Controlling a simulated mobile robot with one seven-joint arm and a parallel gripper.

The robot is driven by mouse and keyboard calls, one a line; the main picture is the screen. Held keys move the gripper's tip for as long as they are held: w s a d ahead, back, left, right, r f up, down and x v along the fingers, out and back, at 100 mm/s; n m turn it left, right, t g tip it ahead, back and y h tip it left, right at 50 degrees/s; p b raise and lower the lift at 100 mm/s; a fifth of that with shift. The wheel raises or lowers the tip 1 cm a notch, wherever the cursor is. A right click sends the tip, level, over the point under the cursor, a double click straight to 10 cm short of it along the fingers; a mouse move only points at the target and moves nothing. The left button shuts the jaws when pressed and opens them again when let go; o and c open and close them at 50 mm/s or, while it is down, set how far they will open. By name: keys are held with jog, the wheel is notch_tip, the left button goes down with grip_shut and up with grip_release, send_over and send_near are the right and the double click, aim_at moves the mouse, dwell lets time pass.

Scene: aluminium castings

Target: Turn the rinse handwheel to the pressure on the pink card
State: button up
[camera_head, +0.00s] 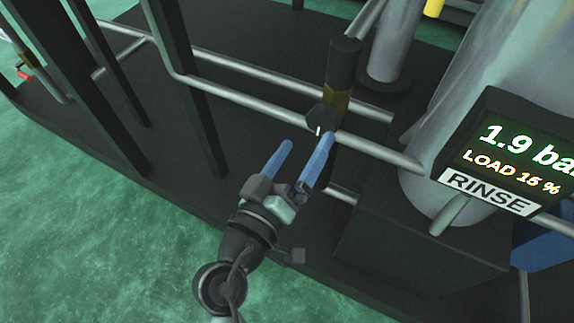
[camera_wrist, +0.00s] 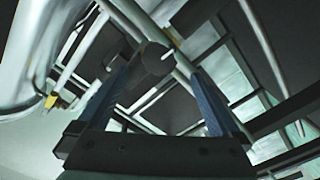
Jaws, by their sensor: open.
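A small dark handwheel (camera_head: 321,117) with a white mark sits on a valve with a brass-coloured body on the pipe. My gripper (camera_head: 308,142) is open, its two blue fingers pointing at the handwheel from just in front. In the wrist view the dark round handwheel (camera_wrist: 153,58) shows between and beyond the fingertips (camera_wrist: 160,72). I cannot tell whether they touch it. No pink card is in view.
Pale pipes (camera_head: 260,103) run across the dark skid behind the valve. Dark upright posts (camera_head: 185,60) stand at the left. A large grey tank (camera_head: 460,80) stands at the right, with a dark box (camera_head: 420,250) below it. Green floor (camera_head: 110,240) is clear at the lower left.

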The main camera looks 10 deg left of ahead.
jog(key=v, duration=0.5)
jog(key=shift+s, duration=0.1)
dwell(0.3)
jog(key=w+d+r+m+t+p, duration=0.1)
jog(key=w+r+m+p, duration=0.1)
jog(key=r, duration=0.8)
jog(key=w+d+r+m+t+y+p, duration=0.1)
jog(key=w+r+t+p, duration=0.15)
jog(key=r, duration=0.75)
jog(key=w+d+r+m+t+p, duration=0.1)
jog(key=w+d+r+m, duration=0.15)
jog(key=r, duration=0.75)
jog(key=s+r+t+y+p, duration=0.2)
jog(key=s+r+t, duration=0.15)
jog(key=r, duration=0.85)
jog(key=s+r+t+y+p, duration=0.25)
jog(key=s+r, duration=0.25)
jog(key=r, duration=0.7)
notch_tip(320, 180, up, 37)
jog(key=p, duration=3.6)
jog(key=shift+w+f+n+p, duration=0.2)
jog(key=shift+w+n+p, duration=0.1)
jog(key=shift+n, duration=0.15)
